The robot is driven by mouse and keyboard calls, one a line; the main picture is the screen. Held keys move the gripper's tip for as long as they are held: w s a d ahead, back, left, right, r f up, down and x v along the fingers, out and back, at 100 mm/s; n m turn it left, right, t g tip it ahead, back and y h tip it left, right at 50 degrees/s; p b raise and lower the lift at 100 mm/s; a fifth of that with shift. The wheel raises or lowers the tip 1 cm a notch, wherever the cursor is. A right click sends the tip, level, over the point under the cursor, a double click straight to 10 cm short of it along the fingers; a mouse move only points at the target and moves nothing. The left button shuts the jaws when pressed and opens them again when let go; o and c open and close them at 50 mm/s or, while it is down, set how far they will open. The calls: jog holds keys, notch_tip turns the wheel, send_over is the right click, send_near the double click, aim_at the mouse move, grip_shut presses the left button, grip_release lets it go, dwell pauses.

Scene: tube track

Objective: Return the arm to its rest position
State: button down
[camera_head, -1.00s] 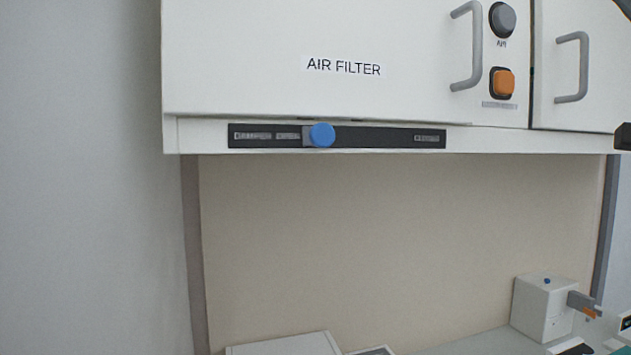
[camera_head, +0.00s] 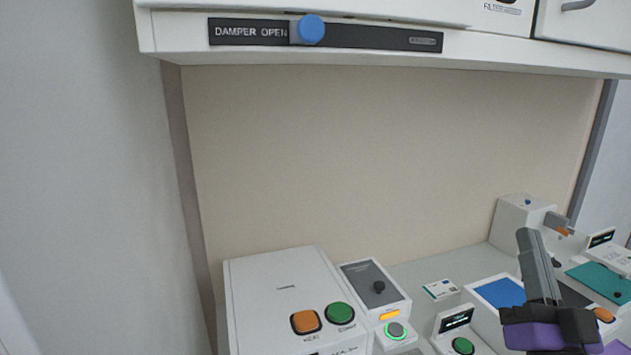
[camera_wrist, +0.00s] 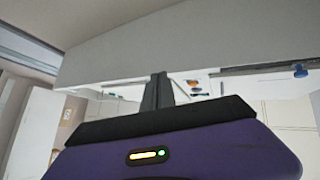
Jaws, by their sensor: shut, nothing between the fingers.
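My gripper (camera_head: 526,236) is at the lower right of the head view, its grey fingers pointing up and its purple body below. The fingers are together with nothing between them. In the wrist view my gripper (camera_wrist: 158,76) also shows shut and empty, in front of the cabinet. In the head view the gripper stands in front of the bench devices and hides part of them.
The wall cabinet's lower edge carries a damper slider with a blue knob (camera_head: 311,29), beside the words DAMPER OPEN. Below stand a white box (camera_head: 275,275) with orange and green buttons, a small device with a dark panel (camera_head: 366,282), a blue pad (camera_head: 499,292) and a teal pad (camera_head: 602,282).

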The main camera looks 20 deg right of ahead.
jog(key=s+a+f+n+g+y, duration=0.2)
jog(key=s+a+f+n+y, duration=0.1)
jog(key=s+a+f, duration=0.3)
jog(key=s+a+f+n+g+y, duration=0.3)
jog(key=s+a+f, duration=0.4)
jog(key=s+f, duration=0.4)
jog(key=s+a+f+n+g+y+b, duration=0.1)
jog(key=s+a+f+n+g+y, duration=0.2)
jog(key=s+a+f, duration=0.3)
jog(key=s+f+y, duration=0.1)
jog(key=s+f, duration=0.2)
jog(key=f, duration=0.4)
jog(key=shift+s+a+y, duration=0.15)
jog(key=shift+a+y, duration=0.2)
jog(key=shift+y, duration=0.05)
